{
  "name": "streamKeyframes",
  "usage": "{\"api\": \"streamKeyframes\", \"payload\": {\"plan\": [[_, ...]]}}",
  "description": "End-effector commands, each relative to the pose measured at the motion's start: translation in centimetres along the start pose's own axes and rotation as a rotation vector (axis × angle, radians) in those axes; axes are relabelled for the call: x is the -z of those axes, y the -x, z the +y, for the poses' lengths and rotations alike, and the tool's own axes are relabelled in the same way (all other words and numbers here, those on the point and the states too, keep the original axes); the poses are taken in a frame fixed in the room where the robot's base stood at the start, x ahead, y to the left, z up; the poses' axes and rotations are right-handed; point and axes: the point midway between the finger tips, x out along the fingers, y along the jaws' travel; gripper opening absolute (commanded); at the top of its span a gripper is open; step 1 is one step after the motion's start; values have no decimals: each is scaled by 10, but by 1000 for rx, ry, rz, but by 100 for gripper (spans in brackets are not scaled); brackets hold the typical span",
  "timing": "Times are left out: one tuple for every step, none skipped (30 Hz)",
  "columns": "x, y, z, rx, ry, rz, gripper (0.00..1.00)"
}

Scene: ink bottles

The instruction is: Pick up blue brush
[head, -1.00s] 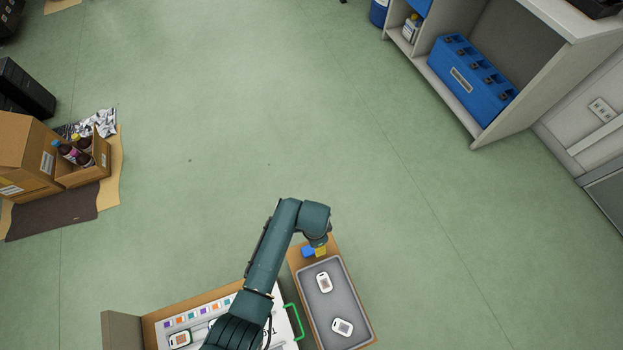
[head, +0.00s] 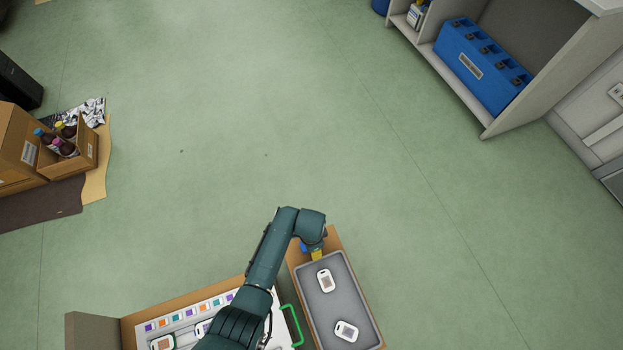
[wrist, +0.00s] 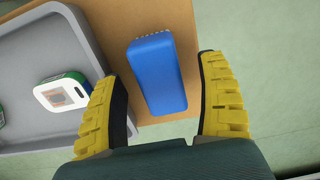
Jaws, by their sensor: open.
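In the head view only a small blue part of the brush (head: 303,247) shows next to my gripper (head: 317,255). In the wrist view my gripper (wrist: 162,85) is open, with one yellow finger on each side of the brush. I see a gap at the right finger; the left finger is close to the brush. Whether the fingers are down at brush height is hard to tell.
The grey tray (head: 326,312) holds two white tag-like items, one nearer (head: 346,330) and one farther (head: 325,281). A case with a green handle (head: 291,325) and several coloured pieces lies to the left. Open green floor (head: 220,130) surrounds the area beyond.

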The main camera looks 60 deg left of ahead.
Motion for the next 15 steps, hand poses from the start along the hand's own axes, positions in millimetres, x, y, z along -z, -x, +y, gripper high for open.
{"api": "streamKeyframes", "payload": {"plan": [[1, -6, 0, 1, 0, 1, 74], [1, -6, 0, 1, 0, 1, 74], [1, -4, 0, 1, 0, 1, 74], [1, -3, 0, 1, 0, 1, 74], [1, -3, 0, 1, 0, 1, 74], [1, -3, 0, 1, 0, 1, 74], [1, -3, 0, 1, 0, 1, 72], [1, -3, 0, 1, 0, 1, 67], [1, -3, 0, 1, 0, 1, 59], [1, -3, 0, 1, 0, 1, 53], [1, -3, 0, 1, 0, 1, 47], [1, -3, 0, 1, 0, 1, 40], [1, -3, 0, 1, 0, 1, 34], [1, -3, 0, 1, 0, 1, 28], [1, -3, 0, 1, 0, 1, 21]]}}
